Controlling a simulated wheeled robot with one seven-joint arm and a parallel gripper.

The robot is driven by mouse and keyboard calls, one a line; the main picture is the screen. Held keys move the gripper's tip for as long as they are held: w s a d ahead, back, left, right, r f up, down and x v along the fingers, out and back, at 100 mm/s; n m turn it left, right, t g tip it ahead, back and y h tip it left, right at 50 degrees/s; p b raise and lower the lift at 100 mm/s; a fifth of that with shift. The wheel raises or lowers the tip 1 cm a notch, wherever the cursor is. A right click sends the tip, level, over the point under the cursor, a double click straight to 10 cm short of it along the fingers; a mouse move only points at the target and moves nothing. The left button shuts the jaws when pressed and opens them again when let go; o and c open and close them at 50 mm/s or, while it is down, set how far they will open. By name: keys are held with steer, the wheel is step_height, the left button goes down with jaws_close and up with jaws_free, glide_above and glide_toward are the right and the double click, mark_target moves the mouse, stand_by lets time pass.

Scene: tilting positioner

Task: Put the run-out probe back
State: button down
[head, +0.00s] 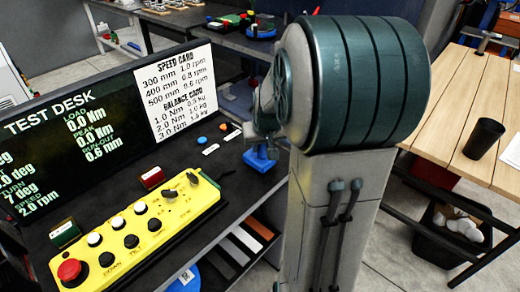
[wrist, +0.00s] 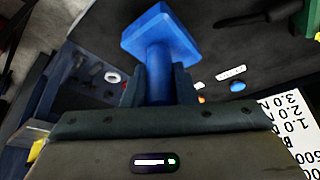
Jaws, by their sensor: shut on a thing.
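My gripper (head: 265,135) is over the right end of the black desk, partly hidden behind my own arm in the head view. In the wrist view my gripper (wrist: 158,88) is shut on the round stem of a blue piece (wrist: 162,38) with a square plate at its far end, apparently the run-out probe. The blue plate (head: 260,158) also shows below the gripper in the head view, close to the desk's right part. I cannot tell whether it touches the desk. The probe's resting place cannot be made out.
A yellow control box (head: 112,262) with knobs and a red button stands on the desk, before the dark TEST DESK screen (head: 60,125) and a white card (head: 185,88). Blue (head: 202,140) and orange (head: 223,127) pieces lie nearby. A black cup (head: 484,138) stands on the wooden table at right.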

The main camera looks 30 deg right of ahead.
steer(key=shift+f, duration=1.05)
steer(key=shift+f, duration=0.1)
steer(key=shift+f, duration=0.15)
steer(key=c, duration=1.2)
jaws_free()
steer(key=shift+o, duration=0.2)
steer(key=shift+r, duration=0.2)
